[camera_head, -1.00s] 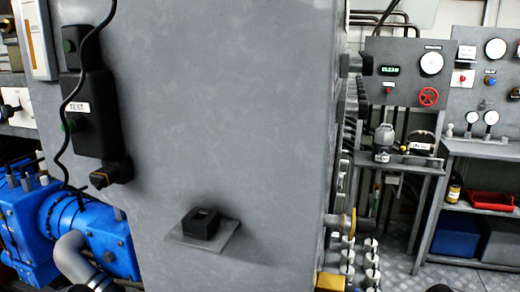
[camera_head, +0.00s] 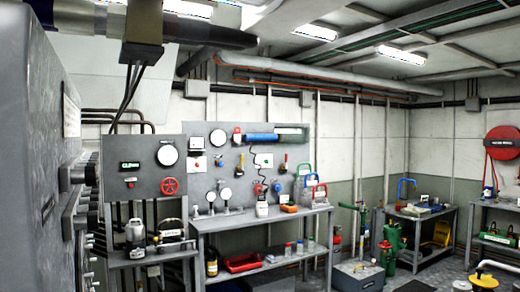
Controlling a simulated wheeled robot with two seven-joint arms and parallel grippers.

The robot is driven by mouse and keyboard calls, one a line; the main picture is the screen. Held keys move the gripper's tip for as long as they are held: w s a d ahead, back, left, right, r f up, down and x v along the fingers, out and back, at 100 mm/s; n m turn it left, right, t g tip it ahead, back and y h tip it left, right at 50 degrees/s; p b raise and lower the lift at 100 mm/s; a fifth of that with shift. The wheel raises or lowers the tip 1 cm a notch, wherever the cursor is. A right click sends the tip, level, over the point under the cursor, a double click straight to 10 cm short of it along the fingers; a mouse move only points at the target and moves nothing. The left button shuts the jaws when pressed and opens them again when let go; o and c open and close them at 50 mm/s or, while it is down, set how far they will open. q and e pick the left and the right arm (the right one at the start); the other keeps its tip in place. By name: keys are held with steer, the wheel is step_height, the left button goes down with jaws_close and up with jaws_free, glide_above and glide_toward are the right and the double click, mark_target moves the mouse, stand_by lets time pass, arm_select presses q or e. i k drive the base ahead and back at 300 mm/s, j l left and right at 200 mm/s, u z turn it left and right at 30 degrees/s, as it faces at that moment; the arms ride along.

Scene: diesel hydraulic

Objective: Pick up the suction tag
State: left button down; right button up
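I cannot make out a suction tag anywhere in this view; anything that small on the benches or panels is too far off to read. Neither of my grippers shows. A workbench (camera_head: 262,219) stands across the room with small items on its top and a red tray (camera_head: 243,262) on its lower shelf. Behind it is a grey tool board (camera_head: 228,160) with gauges and hanging tools. To its left is a panel (camera_head: 143,155) with a gauge, a lit green display and a red handwheel (camera_head: 169,186).
A large grey cabinet (camera_head: 35,160) stands close on the left, with fittings on its side. A pipe with a bracket (camera_head: 144,30) crosses the top left. Green cylinders (camera_head: 391,247), a side table (camera_head: 424,213) and a red reel (camera_head: 503,143) are at the right.

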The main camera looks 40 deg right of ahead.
mark_target(236, 135)
steer(key=z, duration=1.05)
steer(key=i+l, duration=1.45)
steer(key=i, duration=0.25)
steer(key=i+l, duration=0.1)
steer(key=i, duration=0.4)
steer(key=i+l+u, duration=0.1)
steer(key=i, duration=0.4)
steer(key=i+l, duration=0.2)
steer(key=i, duration=0.3)
steer(key=i+l, duration=0.15)
steer(key=i, duration=0.35)
steer(key=i+l+u, duration=0.1)
steer(key=i, duration=0.4)
steer(key=i+l, duration=0.55)
